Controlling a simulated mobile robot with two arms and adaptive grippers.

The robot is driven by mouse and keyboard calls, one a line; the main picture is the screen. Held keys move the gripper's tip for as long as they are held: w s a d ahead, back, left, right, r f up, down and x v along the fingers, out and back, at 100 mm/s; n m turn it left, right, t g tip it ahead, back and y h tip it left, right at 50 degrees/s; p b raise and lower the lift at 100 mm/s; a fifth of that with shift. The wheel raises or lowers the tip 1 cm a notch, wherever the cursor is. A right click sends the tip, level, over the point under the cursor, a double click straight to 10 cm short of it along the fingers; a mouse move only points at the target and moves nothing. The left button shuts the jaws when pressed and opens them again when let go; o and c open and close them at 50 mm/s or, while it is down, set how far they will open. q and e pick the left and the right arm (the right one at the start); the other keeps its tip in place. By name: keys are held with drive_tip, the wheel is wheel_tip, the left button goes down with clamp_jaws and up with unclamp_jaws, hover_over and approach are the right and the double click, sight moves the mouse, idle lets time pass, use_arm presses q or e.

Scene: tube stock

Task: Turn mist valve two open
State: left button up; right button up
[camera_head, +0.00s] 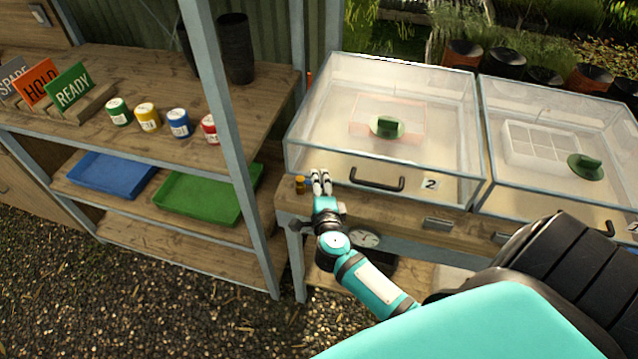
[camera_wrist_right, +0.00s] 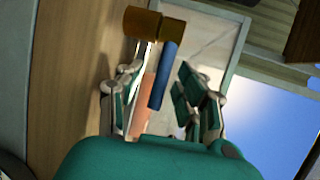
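Mist valve two is a small brass valve (camera_head: 299,184) at the front left corner of the clear box marked 2 (camera_head: 429,184). In the right wrist view its brass body (camera_wrist_right: 156,23) is at the top and its blue lever (camera_wrist_right: 164,75) runs down from it. My right gripper (camera_head: 320,181) is just right of the valve. In the wrist view the right gripper (camera_wrist_right: 159,80) is open, its fingers on either side of the lever's lower part with gaps visible. My left gripper is not in view.
A second clear box (camera_head: 555,100) stands to the right. Box 2 has a black front handle (camera_head: 377,180). A dial gauge (camera_head: 364,239) sits below the bench. A shelf post (camera_head: 232,130) stands left of the valve; the shelf holds several small pots and trays.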

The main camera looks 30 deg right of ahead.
clamp_jaws()
drive_tip(key=shift+f, duration=0.1)
idle(0.6)
